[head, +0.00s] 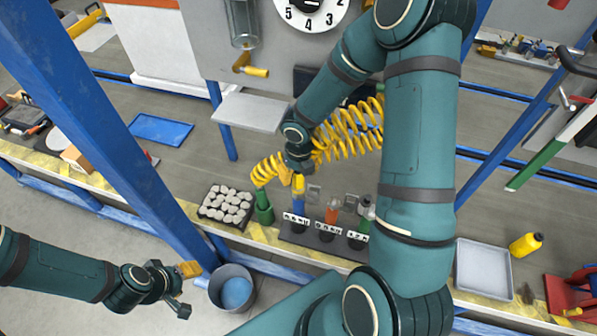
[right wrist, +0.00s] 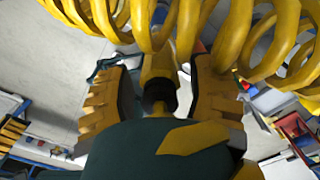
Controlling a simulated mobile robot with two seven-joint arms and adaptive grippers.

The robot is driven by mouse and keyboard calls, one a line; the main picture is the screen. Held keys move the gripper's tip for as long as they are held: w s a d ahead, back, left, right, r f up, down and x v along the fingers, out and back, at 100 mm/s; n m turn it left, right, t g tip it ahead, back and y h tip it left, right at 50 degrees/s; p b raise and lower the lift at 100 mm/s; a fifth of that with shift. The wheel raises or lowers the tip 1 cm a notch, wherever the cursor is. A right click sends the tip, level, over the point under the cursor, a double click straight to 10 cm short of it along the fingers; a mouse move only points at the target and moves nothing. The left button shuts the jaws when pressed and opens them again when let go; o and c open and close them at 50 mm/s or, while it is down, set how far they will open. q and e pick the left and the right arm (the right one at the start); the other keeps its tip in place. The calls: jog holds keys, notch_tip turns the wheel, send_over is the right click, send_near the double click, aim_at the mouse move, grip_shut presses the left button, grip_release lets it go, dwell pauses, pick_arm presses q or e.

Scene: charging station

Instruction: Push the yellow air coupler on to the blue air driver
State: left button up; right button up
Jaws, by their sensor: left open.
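The blue air driver (head: 298,205) stands upright in a dark labelled rack on the bench. The yellow air coupler (head: 298,184) is right above it, roughly in line; I cannot tell whether they touch. My right gripper (head: 299,165) is at the coupler, pointing down. Coils of yellow hose (head: 345,135) surround my right wrist and hide part of the view. My left gripper (head: 187,289) is open and empty, left of the bucket.
An orange driver (head: 331,213) and a green one (head: 366,213) stand in the same rack. A green cylinder (head: 264,208) and a tray of pale pieces (head: 212,218) lie left of it. A blue post (head: 110,125) and a grey bucket (head: 215,296) are near my left arm.

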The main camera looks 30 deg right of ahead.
jog(key=r, duration=1.2)
jog(key=shift+s, duration=0.2)
jog(key=s+a+f+n+y, duration=0.1)
jog(key=a+f+n, duration=0.4)
jog(key=n, duration=0.6)
jog(key=s+a+f+n+t+y+b, duration=0.1)
jog(key=s+a+f+n, duration=0.3)
jog(key=n, duration=0.8)
jog(key=s+a+f+n+y, duration=0.2)
jog(key=s+a+f+n, duration=0.1)
jog(key=a+f+n, duration=0.5)
notch_tip(320, 180, down, 4)
jog(key=n, duration=0.4)
jog(key=shift+s+a+r+t+b, duration=0.2)
jog(key=shift+s+t+b, duration=0.1)
jog(key=shift+b, duration=0.1)
